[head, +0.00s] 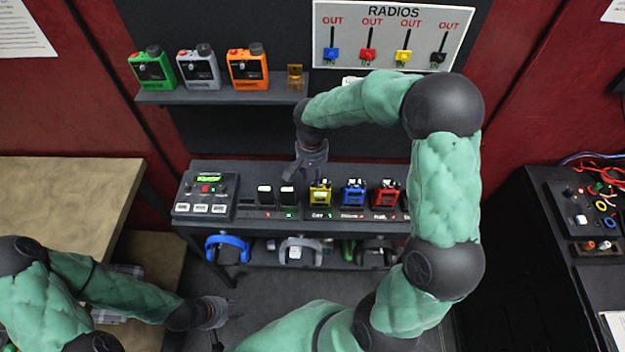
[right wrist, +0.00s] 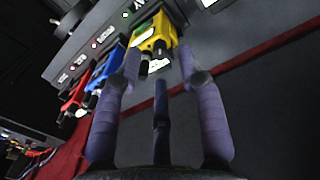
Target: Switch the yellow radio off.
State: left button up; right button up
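The yellow radio (head: 320,193) stands upright in the row on the dark bench, left of the blue radio (head: 354,193) and the red radio (head: 387,194). Its top shows small knobs, too small to read their setting. My right gripper (head: 309,172) hangs just above and left of the yellow radio, apart from it. In the right wrist view the yellow radio (right wrist: 153,40) lies beyond my spread, empty fingers (right wrist: 160,95). My left gripper (head: 230,312) is low at the front left, away from the bench and empty; its fingers look spread.
Green, grey and orange devices (head: 248,68) sit on the upper shelf. Headphones (head: 228,248) hang below the bench. A side table (head: 60,215) is at left.

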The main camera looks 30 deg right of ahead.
aim_at(313, 182)
jog(key=shift+f, duration=1.55)
grip_shut()
jog(key=shift+n, duration=1.5)
grip_release()
